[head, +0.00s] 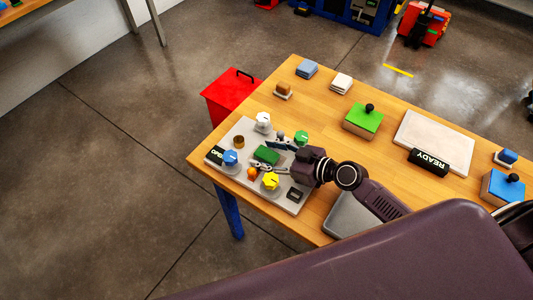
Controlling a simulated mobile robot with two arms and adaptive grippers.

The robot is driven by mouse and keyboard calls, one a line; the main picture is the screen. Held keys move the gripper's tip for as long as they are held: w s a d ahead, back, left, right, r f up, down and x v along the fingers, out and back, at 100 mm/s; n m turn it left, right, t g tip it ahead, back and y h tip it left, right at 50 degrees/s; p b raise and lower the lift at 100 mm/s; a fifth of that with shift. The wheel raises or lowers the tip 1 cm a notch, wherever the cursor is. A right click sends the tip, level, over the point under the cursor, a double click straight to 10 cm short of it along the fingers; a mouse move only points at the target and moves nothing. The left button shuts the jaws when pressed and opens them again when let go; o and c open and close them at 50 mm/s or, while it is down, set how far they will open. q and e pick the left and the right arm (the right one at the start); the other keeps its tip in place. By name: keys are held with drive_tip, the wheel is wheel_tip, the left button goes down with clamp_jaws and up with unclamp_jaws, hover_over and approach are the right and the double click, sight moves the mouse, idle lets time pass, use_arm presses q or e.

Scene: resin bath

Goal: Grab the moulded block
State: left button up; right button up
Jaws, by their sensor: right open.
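A dark green block (267,155) lies in the middle of a light grey panel (245,125) on the wooden table; it is the likeliest moulded block, though I cannot tell for certain. My right gripper (270,156) reaches in from the right, over the panel. It is open, with one finger on the far side of the green block and one on the near side. I cannot tell whether either finger touches it. My left gripper is out of view.
White (263,120), blue (231,157), green (301,137) and yellow (271,180) knobs stand around the block on the panel. Green (362,119) and blue (500,188) knobbed boxes and a pale slab (434,140) stand farther right. A red bin (229,97) is beside the table.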

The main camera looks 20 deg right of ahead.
drive_tip(key=shift+s, duration=0.1)
drive_tip(key=shift+c, duration=0.6)
drive_tip(key=c, duration=1)
drive_tip(key=shift+c, duration=0.8)
drive_tip(key=shift+r, duration=0.15)
